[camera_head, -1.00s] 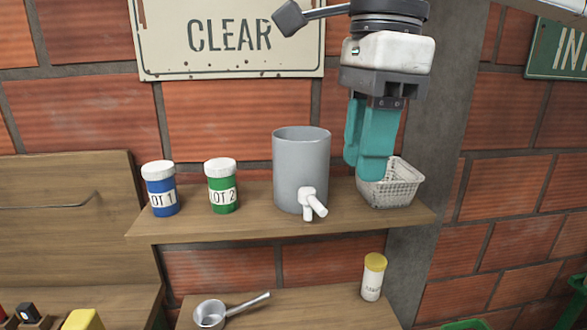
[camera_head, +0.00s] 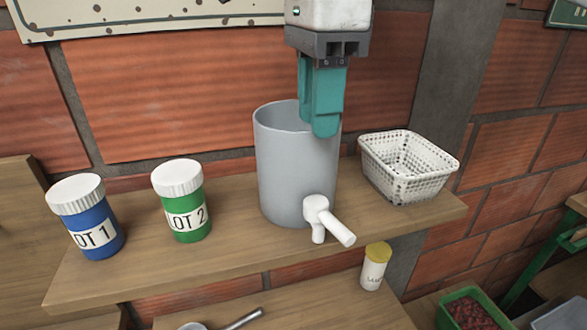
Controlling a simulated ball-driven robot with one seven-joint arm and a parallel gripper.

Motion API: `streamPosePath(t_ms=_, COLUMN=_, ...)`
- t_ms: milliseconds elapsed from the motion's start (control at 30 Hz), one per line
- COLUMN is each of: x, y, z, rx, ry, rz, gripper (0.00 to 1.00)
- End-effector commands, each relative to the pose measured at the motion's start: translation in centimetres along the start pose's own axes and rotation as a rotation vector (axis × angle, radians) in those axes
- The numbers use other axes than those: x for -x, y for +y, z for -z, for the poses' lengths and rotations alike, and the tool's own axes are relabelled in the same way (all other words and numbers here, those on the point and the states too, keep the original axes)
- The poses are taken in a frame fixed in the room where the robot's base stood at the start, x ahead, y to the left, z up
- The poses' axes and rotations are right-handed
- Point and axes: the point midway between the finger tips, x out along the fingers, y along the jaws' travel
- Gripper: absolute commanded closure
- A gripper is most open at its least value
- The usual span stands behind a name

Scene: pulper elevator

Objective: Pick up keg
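The keg (camera_head: 285,175) is a grey open-topped cylinder standing upright on the upper wooden shelf. A white tap (camera_head: 326,218) sticks out low on its front. My gripper (camera_head: 322,128) has teal fingers pointing down at the keg's right rim. The fingers overlap the rim in the picture and hide part of it. One finger lies mostly behind the other, so the gap between them is not clear. I cannot tell whether they touch the keg.
A blue LOT 1 jar (camera_head: 90,225) and a green LOT 2 jar (camera_head: 182,205) stand left of the keg. A white basket (camera_head: 405,182) stands close on its right. A yellow-capped bottle (camera_head: 374,272) is on the lower shelf (camera_head: 300,312). The brick wall is behind.

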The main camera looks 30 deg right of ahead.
Motion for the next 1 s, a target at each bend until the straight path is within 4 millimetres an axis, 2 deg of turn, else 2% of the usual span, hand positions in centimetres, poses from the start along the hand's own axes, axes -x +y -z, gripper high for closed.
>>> streamPosePath(t_ms=100, x=-1.7, y=0.0, z=0.0, rx=0.0, ry=0.001, rz=-0.002, gripper=0.67)
streamPosePath(t_ms=467, x=-4.1, y=-0.1, z=0.0, rx=0.0, ry=-0.001, rz=-0.001, gripper=0.67)
streamPosePath(t_ms=700, x=-7.5, y=-0.3, z=-0.1, rx=0.0, ry=-0.001, rz=-0.002, gripper=0.67)
streamPosePath(t_ms=967, x=-8.0, y=-0.3, z=-0.1, rx=0.0, ry=-0.001, rz=0.001, gripper=0.67)
streamPosePath(t_ms=1000, x=-8.0, y=-0.3, z=-0.1, rx=0.0, ry=-0.001, rz=0.001, gripper=0.7)
